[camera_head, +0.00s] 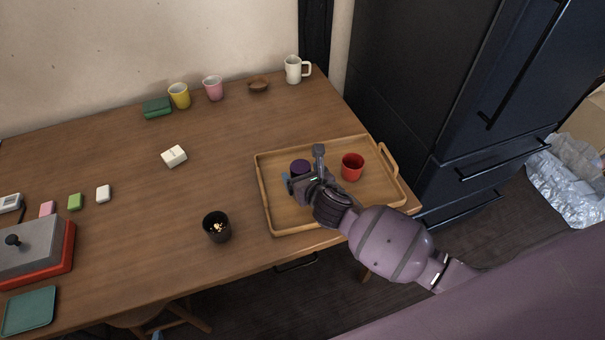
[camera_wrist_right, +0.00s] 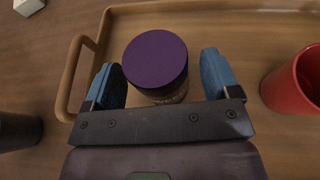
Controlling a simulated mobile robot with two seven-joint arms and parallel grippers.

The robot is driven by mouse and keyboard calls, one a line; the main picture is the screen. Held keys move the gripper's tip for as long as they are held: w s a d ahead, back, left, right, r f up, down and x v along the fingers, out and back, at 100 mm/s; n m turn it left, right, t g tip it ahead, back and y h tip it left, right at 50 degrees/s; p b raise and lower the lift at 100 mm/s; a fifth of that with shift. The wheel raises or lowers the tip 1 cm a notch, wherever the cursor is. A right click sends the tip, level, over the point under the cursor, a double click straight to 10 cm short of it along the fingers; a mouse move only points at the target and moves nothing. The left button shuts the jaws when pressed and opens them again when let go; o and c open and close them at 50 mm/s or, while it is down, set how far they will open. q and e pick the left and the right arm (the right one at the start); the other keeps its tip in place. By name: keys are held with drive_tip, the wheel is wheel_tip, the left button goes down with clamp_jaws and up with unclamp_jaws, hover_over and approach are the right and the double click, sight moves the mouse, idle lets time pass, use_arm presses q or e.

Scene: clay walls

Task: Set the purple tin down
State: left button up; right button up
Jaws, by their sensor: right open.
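The purple tin (camera_head: 300,166) stands upright on the wooden tray (camera_head: 277,224), towards its left half. In the right wrist view the tin's round purple lid (camera_wrist_right: 155,60) shows from above, with part of its side below. My right gripper (camera_head: 304,168) is open over the tray. In the right wrist view its two blue fingers stand on either side of the tin, with a visible gap on each side. The gripper hides part of the tin in the head view. My left gripper is not in view.
A red cup (camera_head: 352,167) stands on the tray right of the gripper. A dark cup (camera_head: 216,227) stands on the table left of the tray. A white block (camera_head: 174,156) lies further back. The table between them is clear. A dark cabinet (camera_head: 400,90) rises at the right.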

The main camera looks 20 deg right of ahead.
drive_tip(key=p+v, duration=0.2)
drive_tip(key=v, duration=0.9)
drive_tip(key=shift+s, duration=0.3)
drive_tip(key=shift+s+d+f+m, duration=0.1)
drive_tip(key=shift+s+f+m, duration=0.2)
drive_tip(key=shift+m, duration=0.3)
drive_tip(key=s+f+m, duration=0.1)
drive_tip(key=m, duration=0.2)
drive_tip(key=s+d+m, duration=0.1)
drive_tip(key=m, duration=0.2)
drive_tip(key=s+f+m+g, duration=0.1)
drive_tip(key=m, duration=0.2)
drive_tip(key=shift+s+d+f+m, duration=0.25)
drive_tip(key=shift+s+f+m, duration=0.05)
drive_tip(key=shift+s+f, duration=0.1)
drive_tip(key=s+d+f+m, duration=0.2)
drive_tip(key=s+d+m, duration=0.2)
drive_tip(key=m, duration=0.8)
drive_tip(key=s+d+f+m+g+h, duration=0.1)
drive_tip(key=s+d+m, duration=0.3)
drive_tip(key=s+m, duration=0.4)
drive_tip(key=shift+f+m, duration=0.7)
drive_tip(key=shift+m, duration=1.9)
